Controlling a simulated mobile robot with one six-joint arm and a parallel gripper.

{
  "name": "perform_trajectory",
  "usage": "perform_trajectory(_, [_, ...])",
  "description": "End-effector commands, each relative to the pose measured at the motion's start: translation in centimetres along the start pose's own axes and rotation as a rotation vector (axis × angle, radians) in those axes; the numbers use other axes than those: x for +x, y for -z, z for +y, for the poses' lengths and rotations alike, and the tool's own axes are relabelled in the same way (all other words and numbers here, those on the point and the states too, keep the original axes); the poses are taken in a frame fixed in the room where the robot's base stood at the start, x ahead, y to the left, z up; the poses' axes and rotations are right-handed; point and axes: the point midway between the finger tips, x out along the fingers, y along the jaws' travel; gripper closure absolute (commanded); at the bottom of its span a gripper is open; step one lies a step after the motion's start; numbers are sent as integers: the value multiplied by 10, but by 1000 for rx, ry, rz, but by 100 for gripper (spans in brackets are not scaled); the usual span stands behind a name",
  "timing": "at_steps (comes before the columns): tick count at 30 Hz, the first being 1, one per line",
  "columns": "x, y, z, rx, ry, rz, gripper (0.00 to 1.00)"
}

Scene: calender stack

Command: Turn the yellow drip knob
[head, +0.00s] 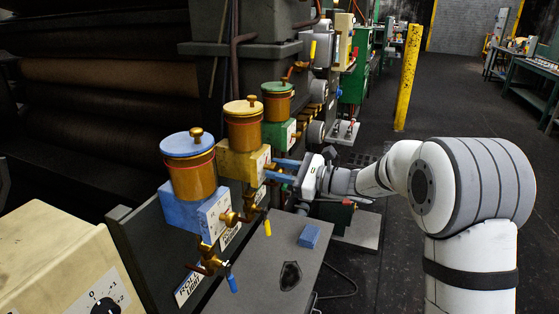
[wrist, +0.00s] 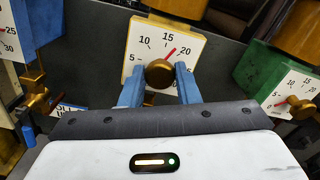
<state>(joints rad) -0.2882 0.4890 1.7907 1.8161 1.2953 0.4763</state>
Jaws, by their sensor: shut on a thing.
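The yellow drip unit is a yellow box (head: 236,164) under an amber jar with a yellow lid, in the middle of a row of three in the head view. In the wrist view its white dial (wrist: 143,52) faces me, with a round brass knob (wrist: 160,73) at its lower middle. The red pointer lies between 15 and 20. My gripper (head: 270,170) reaches in from the right, and its two blue fingers (wrist: 159,80) are shut on the knob, one on each side. The lower part of the dial is hidden behind the knob and fingers.
A blue drip unit (head: 197,212) stands nearer and a green one (head: 277,132) farther back, both close beside the yellow one. Brass valves hang below. A grey bench top (head: 265,270) holds a blue block (head: 309,236). A yellow post (head: 408,78) stands behind; the aisle floor is open.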

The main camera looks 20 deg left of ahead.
Motion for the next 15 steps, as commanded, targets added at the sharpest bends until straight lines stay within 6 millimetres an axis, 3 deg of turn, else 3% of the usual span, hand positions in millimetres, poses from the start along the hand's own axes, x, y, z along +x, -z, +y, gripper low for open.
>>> perform_trajectory(15, [0,-4,-2,495,0,2,94])
